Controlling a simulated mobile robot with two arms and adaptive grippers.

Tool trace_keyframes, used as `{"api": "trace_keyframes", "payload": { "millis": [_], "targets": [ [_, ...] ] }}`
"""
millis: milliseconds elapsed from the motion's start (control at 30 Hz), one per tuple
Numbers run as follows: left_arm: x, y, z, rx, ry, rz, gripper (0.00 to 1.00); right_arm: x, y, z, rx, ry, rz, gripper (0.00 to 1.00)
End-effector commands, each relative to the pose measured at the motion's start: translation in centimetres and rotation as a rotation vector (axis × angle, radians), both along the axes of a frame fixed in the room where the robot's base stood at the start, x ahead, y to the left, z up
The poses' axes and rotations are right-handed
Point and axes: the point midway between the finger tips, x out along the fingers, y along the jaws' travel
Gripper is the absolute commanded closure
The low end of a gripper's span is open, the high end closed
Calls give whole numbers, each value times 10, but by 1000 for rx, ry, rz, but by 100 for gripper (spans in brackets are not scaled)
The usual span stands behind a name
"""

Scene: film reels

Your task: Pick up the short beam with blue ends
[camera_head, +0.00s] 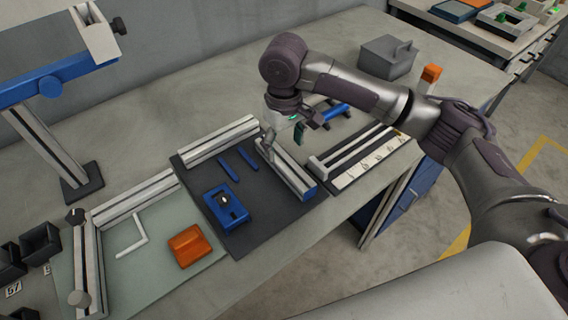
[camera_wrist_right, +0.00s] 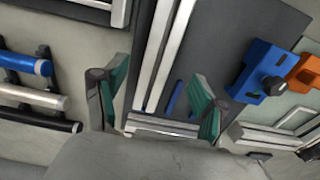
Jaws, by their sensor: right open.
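A pale metal beam (camera_head: 290,168) with a blue end facing me lies along the right side of the dark mat (camera_head: 255,232). Its far end is partly hidden by my gripper. In the right wrist view, this beam (camera_wrist_right: 165,50) runs up between the fingers and out of the top edge, its blue end out of frame. My right gripper (camera_head: 284,138) is over the beam's far part. In the wrist view, its green-padded fingers (camera_wrist_right: 157,100) are spread wide, with nothing held. My left gripper is not in view.
Another pale beam (camera_head: 218,138) lies along the mat's back, near two blue strips (camera_head: 238,160) and a blue block (camera_head: 226,206). A ruled fixture (camera_head: 365,160) stands to the right. Several rods (camera_wrist_right: 30,98) lie beside the gripper. An orange block (camera_head: 188,246) is on the left mat.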

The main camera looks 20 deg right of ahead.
Motion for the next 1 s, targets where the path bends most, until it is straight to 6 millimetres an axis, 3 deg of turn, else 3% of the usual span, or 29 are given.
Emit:
{"api": "trace_keyframes", "payload": {
  "millis": [267,600,867,1000],
  "targets": [
    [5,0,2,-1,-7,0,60,0,0,-24,0,0,-1,29],
    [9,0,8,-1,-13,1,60,2,-1,-69,0,0,1,29],
    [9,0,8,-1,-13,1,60,2,-1,-72,1,-2,2,29],
    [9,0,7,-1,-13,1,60,2,-1,-72,1,-2,2,49]
  ]
}}
